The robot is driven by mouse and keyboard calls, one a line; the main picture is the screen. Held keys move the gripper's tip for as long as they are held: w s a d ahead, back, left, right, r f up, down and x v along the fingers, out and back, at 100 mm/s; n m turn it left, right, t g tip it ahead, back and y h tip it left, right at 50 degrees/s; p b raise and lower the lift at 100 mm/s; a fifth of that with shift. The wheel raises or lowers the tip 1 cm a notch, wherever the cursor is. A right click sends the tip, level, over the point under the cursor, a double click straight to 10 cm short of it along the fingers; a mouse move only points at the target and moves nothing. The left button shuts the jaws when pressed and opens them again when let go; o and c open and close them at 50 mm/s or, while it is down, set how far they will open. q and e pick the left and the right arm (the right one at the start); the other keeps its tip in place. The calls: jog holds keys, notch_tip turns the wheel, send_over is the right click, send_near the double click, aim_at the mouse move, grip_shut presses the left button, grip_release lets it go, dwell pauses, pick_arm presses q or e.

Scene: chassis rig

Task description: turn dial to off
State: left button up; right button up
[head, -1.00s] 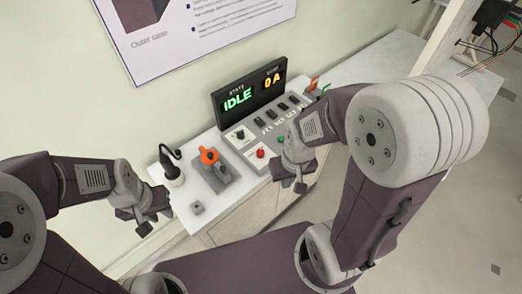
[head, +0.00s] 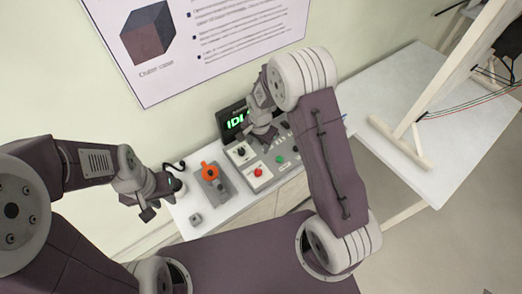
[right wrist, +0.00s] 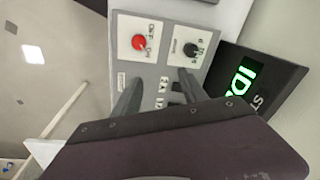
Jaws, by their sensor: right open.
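A black dial knob (head: 241,153) sits on a white plate at the left end of the grey control panel (head: 262,182). In the right wrist view the dial (right wrist: 190,49) is in plain sight, its small lettering too small to read. My right gripper (head: 262,137) is above the panel, just right of the dial. In the right wrist view its fingers (right wrist: 160,90) are apart with nothing between them, and the dial lies beyond their tips. My left gripper (head: 140,206) hangs at the left, off the table's edge; its jaw opening is unclear.
A red button (head: 257,172), also in the right wrist view (right wrist: 139,42), and a green button (head: 280,160) are near the dial. A display (head: 232,120) stands behind, partly hidden by my arm.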

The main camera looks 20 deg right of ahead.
aim_at(258, 170)
jog(key=shift+n+g, duration=0.4)
jog(key=shift+g, duration=0.5)
jog(key=s+f+p, duration=0.1)
jog(key=f+p, duration=0.1)
jog(key=f, duration=0.1)
jog(key=s+a+f+p, duration=0.1)
jog(key=f+p, duration=0.1)
jog(key=f, duration=0.2)
jog(key=s+f+p, duration=0.1)
jog(key=s+f, duration=0.1)
jog(key=f, duration=0.1)
jog(key=shift+a+f+p, duration=0.2)
jog(key=shift+f+p, duration=0.05)
jog(key=shift+p, duration=0.15)
pick_arm(q)
notch_tip(258, 170, up, 8)
jog(key=shift+s+r, duration=0.2)
jog(key=shift+r, duration=0.05)
pick_arm(e)
jog(key=shift+s+f, duration=0.1)
jog(key=shift+f, duration=0.3)
pick_arm(q)
jog(key=shift+w+f, duration=0.1)
pick_arm(e)
grip_shut()
